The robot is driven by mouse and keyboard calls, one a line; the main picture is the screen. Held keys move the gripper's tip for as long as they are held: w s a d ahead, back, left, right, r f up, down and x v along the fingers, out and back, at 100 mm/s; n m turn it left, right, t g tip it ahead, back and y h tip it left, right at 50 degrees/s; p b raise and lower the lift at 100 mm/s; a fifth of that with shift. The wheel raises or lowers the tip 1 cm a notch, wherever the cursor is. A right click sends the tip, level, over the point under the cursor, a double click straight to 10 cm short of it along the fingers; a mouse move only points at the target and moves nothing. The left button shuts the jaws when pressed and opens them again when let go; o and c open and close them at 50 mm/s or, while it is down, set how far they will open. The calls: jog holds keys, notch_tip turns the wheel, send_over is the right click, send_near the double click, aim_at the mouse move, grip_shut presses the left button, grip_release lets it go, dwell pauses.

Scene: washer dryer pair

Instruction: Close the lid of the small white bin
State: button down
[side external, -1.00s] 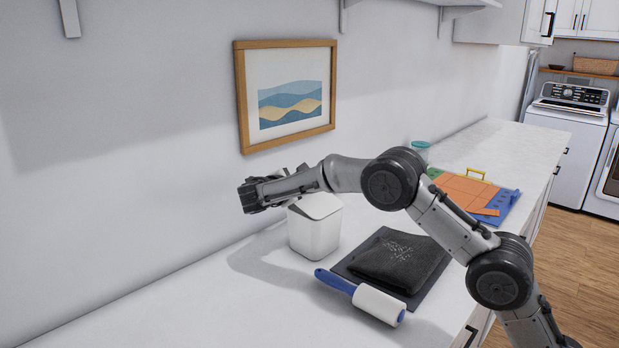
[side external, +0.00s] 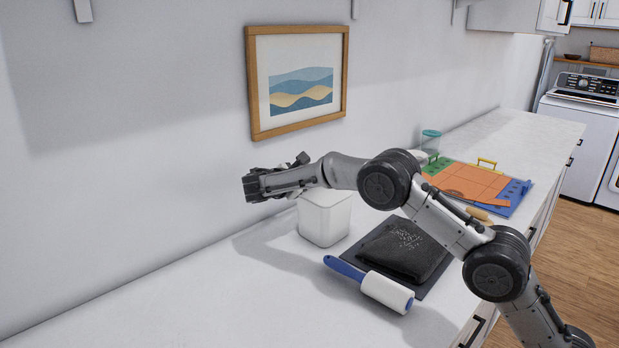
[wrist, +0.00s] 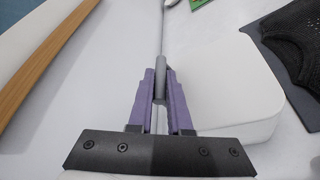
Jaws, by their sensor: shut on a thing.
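The small white bin (side external: 325,221) stands on the counter near the wall. Its white lid (wrist: 215,85) lies flat over the top with no gap that I can see; my arm covers part of its rim in the side view. My gripper (wrist: 160,82) is at the bin's left, wall side in the wrist view, around the height of the lid. Its purple fingers are shut on a thin grey piece, and I cannot tell what it belongs to. In the side view my gripper (side external: 300,162) is partly hidden behind my wrist.
A lint roller (side external: 370,284) and a folded dark cloth (side external: 405,250) on a dark mat lie in front of the bin. A colourful board (side external: 470,185) and a teal-lidded jar (side external: 430,142) stand farther back. A framed picture (side external: 297,80) hangs close behind my gripper. The near-left counter is clear.

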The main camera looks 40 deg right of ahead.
jog(key=shift+f, duration=0.1)
jog(key=c, duration=1.1)
grip_release()
jog(key=v, duration=1.3)
jog(key=shift+s+a, duration=0.15)
jog(key=shift+a, duration=0.25)
